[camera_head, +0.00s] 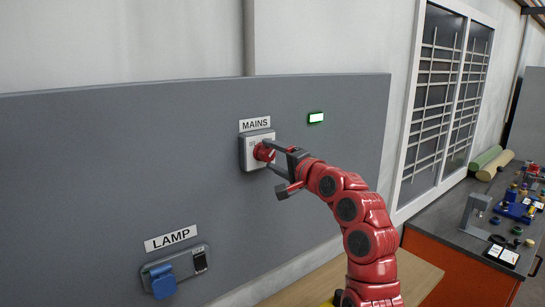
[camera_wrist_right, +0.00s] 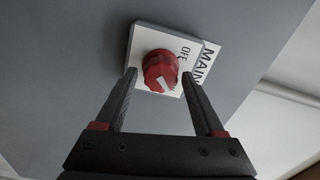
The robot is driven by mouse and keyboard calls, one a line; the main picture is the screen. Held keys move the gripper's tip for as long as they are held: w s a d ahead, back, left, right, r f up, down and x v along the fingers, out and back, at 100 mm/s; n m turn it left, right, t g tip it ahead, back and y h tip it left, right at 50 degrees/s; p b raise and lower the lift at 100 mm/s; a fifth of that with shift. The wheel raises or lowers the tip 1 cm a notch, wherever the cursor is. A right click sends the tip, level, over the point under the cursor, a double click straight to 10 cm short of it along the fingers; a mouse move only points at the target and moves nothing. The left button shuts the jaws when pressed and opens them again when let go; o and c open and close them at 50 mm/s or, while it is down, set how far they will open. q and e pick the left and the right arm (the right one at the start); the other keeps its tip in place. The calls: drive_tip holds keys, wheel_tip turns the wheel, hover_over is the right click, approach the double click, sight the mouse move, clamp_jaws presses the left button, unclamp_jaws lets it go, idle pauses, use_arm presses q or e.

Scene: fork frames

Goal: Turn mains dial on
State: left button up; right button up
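The mains dial is a round red knob (camera_head: 263,152) on a white square plate (camera_head: 248,152) under a "MAINS" label (camera_head: 255,125). In the right wrist view the knob (camera_wrist_right: 160,70) bears a white pointer mark, and "OFF" is printed on the plate (camera_wrist_right: 184,50) beside it. The mark points away from that word, toward the gripper side. My right gripper (camera_head: 272,161) is open at the dial. In the wrist view its fingertips (camera_wrist_right: 160,76) stand on either side of the knob with gaps; I cannot tell whether they touch the plate. My left gripper is not in view.
A grey wall panel (camera_head: 90,150) carries the dial, a small lit green-white indicator (camera_head: 316,118) and, lower left, a "LAMP" socket with a blue cover (camera_head: 163,282). A wooden surface (camera_head: 415,280) lies below. A cluttered workbench (camera_head: 450,235) stands at right.

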drive_tip(key=shift+o, duration=0.5)
drive_tip(key=shift+s+d, duration=0.1)
drive_tip(key=shift+s, duration=0.05)
drive_tip(key=b+v, duration=0.5)
drive_tip(key=v, duration=1.2)
drive_tip(key=shift+b, duration=0.35)
drive_tip(key=shift+d, duration=0.1)
